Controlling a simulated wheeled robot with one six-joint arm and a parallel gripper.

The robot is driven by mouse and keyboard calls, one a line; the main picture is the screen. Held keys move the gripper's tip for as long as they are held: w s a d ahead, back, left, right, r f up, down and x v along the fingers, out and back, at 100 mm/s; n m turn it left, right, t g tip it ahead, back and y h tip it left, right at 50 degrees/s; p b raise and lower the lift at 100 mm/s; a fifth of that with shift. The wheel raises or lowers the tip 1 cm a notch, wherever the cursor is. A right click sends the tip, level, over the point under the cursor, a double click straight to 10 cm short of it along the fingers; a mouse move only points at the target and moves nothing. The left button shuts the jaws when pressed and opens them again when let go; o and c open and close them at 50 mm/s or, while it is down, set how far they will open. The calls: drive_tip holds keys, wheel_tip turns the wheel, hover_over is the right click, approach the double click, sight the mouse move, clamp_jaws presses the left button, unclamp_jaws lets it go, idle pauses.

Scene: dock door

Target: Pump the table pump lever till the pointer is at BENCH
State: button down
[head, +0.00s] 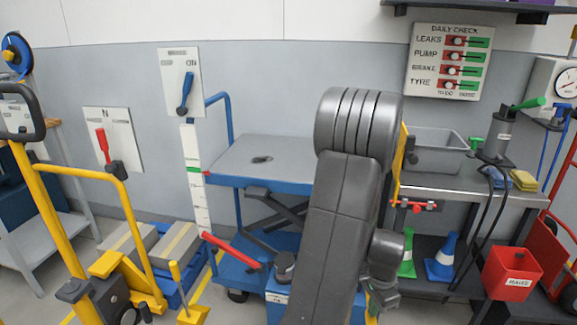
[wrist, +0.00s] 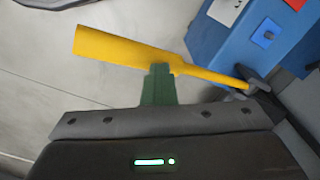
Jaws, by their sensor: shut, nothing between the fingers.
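The lift table (head: 262,158) has a flat grey top on a blue frame. A white scale post (head: 199,205) with a green band stands at its left, and a small red pointer (head: 206,173) sits just below the band. The scale's words are too small to read. In the wrist view a yellow lever (wrist: 125,46) runs from a dark pivot on a blue box (wrist: 232,42); my arm seems to hide it in the head view. My gripper (wrist: 160,70) is shut and empty, its green fingertips against or just over the lever's lower edge; contact is unclear.
A red-handled lever (head: 232,249) sticks out left of the table's base. A yellow-handled truck (head: 100,270) stands at the left. A grey workbench (head: 450,183) with a bin (head: 437,148) and a red box (head: 511,273) lie right of my arm.

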wheel_tip(320, 180, up, 9)
drive_tip(key=p, duration=0.6)
drive_tip(key=shift+s, duration=0.1)
wheel_tip(320, 180, up, 6)
drive_tip(key=p, duration=0.4)
drive_tip(key=shift+p, duration=0.4)
wheel_tip(320, 180, down, 7)
drive_tip(key=b, duration=0.5)
idle(0.3)
drive_tip(key=shift+a+r, duration=0.1)
drive_tip(key=shift+a, duration=0.05)
